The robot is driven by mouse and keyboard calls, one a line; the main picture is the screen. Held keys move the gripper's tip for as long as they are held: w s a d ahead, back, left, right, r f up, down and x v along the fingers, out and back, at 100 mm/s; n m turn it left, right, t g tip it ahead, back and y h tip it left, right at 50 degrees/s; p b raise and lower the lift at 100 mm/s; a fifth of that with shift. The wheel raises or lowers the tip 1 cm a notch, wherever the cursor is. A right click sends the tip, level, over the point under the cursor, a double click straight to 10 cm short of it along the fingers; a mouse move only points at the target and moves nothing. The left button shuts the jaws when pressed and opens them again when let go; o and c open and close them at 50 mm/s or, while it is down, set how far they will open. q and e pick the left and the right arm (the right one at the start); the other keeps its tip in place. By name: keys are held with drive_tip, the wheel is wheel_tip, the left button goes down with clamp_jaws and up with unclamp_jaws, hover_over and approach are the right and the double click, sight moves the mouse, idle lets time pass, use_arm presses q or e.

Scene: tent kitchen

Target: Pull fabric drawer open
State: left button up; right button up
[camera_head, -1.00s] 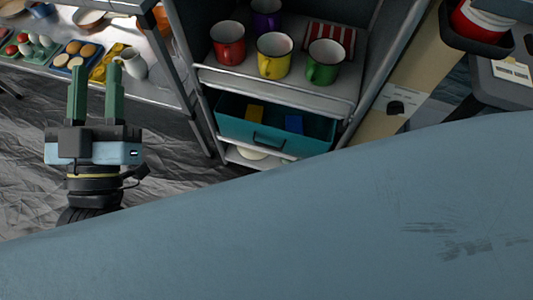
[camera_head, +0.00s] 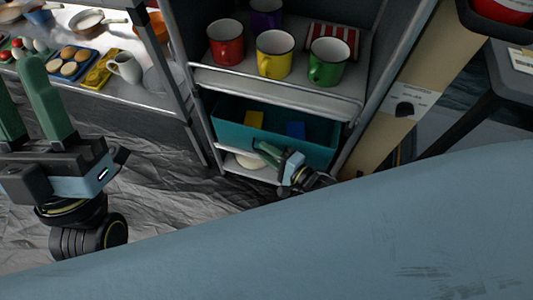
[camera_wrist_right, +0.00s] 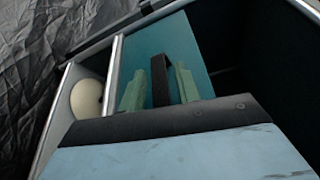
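The fabric drawer (camera_head: 230,131) is a teal bin in the shelf unit, below the mugs. Its open top shows a yellow thing (camera_head: 254,119) and a blue thing (camera_head: 295,129) inside. My right gripper (camera_head: 264,151) is at the drawer's front. In the right wrist view its green fingers (camera_wrist_right: 160,80) stand apart, one on each side of the black handle (camera_wrist_right: 159,69); I cannot tell whether they touch it. The teal front (camera_wrist_right: 196,57) lies just beyond. My left gripper (camera_head: 18,72) is at the left edge, open and empty, away from the drawer.
Red (camera_head: 225,44), yellow (camera_head: 274,55) and green mugs (camera_head: 328,63) stand on the shelf above the drawer. A pale round thing (camera_wrist_right: 87,98) lies on the shelf below. A metal counter (camera_head: 130,94) with food stands left. The crinkled floor (camera_head: 165,185) before the shelf is clear.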

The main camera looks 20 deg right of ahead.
drive_tip(key=shift+w+a, duration=0.2)
drive_tip(key=shift+w, duration=0.05)
drive_tip(key=shift+c, duration=0.2)
clamp_jaws()
drive_tip(key=shift+s, duration=0.1)
